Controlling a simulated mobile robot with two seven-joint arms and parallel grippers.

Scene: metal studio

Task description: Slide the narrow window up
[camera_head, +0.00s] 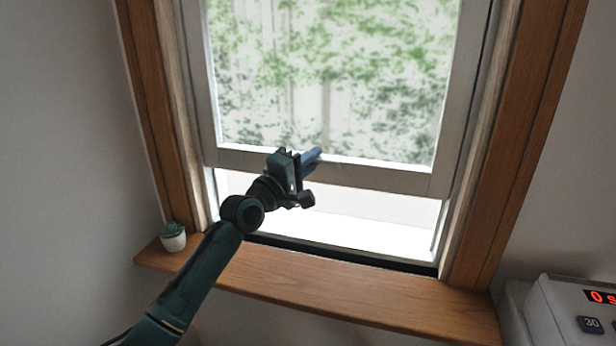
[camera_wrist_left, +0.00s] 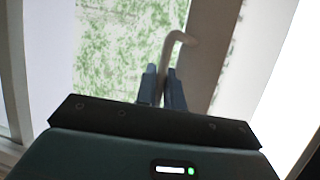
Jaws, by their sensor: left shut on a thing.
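The narrow window's sash (camera_head: 385,177) has a white frame and a pane showing green foliage. Its bottom rail stands above the sill, with a bright open gap below. My left gripper (camera_head: 311,157) is at the bottom rail, near its middle. In the left wrist view, the two blue-grey fingers of my left gripper (camera_wrist_left: 162,90) are shut on a pale, curved window handle (camera_wrist_left: 174,46). The handle's bent top sticks out past the fingertips. In the head view the gripper hides the handle. My right gripper is not in view.
A wooden sill (camera_head: 330,293) runs below the window, with a small potted succulent (camera_head: 173,238) at its left end. Wooden trim (camera_head: 525,140) borders both sides. A white device with a red display (camera_head: 575,312) stands at the lower right. The open gap looks clear.

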